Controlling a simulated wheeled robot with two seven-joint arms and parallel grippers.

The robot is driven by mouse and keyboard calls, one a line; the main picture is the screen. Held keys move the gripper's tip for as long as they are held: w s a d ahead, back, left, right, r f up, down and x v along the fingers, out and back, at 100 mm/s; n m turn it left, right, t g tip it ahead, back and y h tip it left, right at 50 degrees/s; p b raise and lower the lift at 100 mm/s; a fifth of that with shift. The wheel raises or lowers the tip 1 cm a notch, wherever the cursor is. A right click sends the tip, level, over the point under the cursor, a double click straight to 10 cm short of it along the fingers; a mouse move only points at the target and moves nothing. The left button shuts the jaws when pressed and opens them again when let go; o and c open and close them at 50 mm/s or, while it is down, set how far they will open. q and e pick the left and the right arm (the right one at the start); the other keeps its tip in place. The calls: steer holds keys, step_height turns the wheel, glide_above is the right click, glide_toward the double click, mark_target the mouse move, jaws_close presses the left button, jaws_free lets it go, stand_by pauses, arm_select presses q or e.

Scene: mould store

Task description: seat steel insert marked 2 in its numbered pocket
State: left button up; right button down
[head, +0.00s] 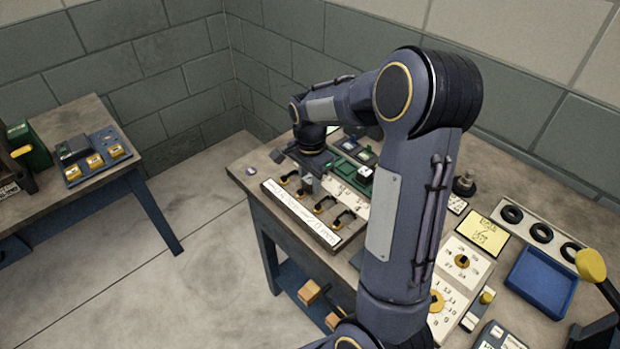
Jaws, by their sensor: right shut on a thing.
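My right gripper (309,182) points down over the far-left part of the main bench, above the back of a long white-labelled rack (300,216). It is shut on a small grey piece, probably a steel insert; its number cannot be read, and the fingers mostly hide it. A green block with pockets (347,167) lies just right of the gripper, partly hidden by my arm. Which pocket is number 2 cannot be read. My left gripper is not in view.
The rack holds several black-handled pieces (322,206). At right are a blue tray (541,281), a yellow note (482,234), a holder with black rings (541,233) and a yellow-knobbed lever (591,265). A second bench (100,187) stands left across open floor.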

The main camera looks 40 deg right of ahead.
steer(key=shift+f, duration=0.25)
stand_by(0.3)
steer(key=shift+r, duration=0.3)
steer(key=shift+f, duration=0.3)
stand_by(1.0)
steer(key=shift+r+p, duration=0.3)
stand_by(0.6)
steer(key=c, duration=0.6)
jaws_free()
